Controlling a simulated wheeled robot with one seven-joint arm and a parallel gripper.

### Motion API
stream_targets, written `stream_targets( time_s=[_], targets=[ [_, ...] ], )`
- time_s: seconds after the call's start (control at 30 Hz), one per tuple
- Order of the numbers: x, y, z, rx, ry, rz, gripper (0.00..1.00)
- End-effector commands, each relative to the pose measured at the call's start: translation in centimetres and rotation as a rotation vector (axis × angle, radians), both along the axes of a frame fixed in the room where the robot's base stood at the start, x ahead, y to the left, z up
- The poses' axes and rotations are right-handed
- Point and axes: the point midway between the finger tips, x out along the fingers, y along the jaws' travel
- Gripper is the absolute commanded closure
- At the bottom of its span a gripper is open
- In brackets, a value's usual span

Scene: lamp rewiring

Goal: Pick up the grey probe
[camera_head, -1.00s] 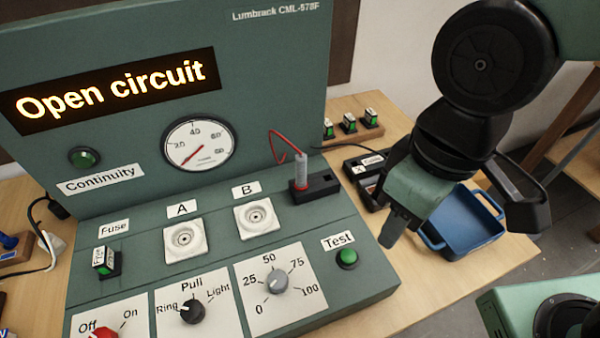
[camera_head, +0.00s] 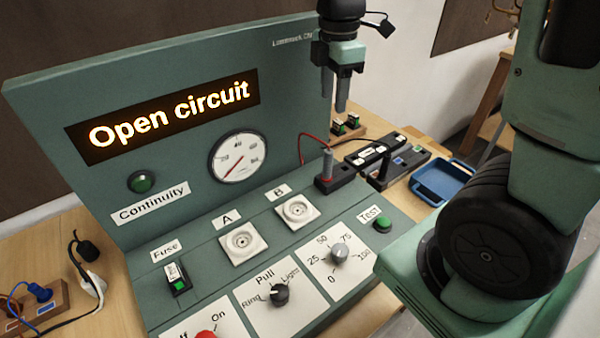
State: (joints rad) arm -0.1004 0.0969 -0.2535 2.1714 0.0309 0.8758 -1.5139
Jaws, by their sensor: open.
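The grey probe (camera_head: 328,163) stands upright in a black holder (camera_head: 335,184) at the right end of the green tester, with a red wire (camera_head: 316,140) curving from its top to the back panel. My gripper (camera_head: 334,103) points down above and slightly behind or right of the probe, with a clear gap between its fingertips and the probe's top in the picture. Its two fingers are apart and nothing is between them. The exact depth between gripper and probe cannot be told.
The tester's panel (camera_head: 60,120) reads "Open circuit". Sockets A (camera_head: 242,243) and B (camera_head: 297,211) lie left of the probe. To its right are a black tray (camera_head: 410,158) with a dark upright piece (camera_head: 384,168) and a blue tray (camera_head: 446,180). My arm fills the right side.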

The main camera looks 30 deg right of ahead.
Motion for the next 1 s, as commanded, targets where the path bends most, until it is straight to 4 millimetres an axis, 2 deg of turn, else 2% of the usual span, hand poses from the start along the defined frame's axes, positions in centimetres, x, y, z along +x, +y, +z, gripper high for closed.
stream_targets(
  time_s=[0.17, 0.5, 0.63, 0.87, 1.0],
  targets=[
    [-0.2, 0.0, -2.8, 0.0, 0.009, 0.001, 0.55],
    [-0.3, 0.1, -9.7, -0.001, 0.007, 0.001, 0.55],
    [-0.2, 0.1, -11.2, 0.001, 0.005, 0.001, 0.55],
    [-0.3, 0.2, -12.5, 0.001, 0.004, 0.002, 0.55],
    [-0.8, 0.6, -14.1, 0.001, 0.007, 0.0, 0.55]
  ],
)
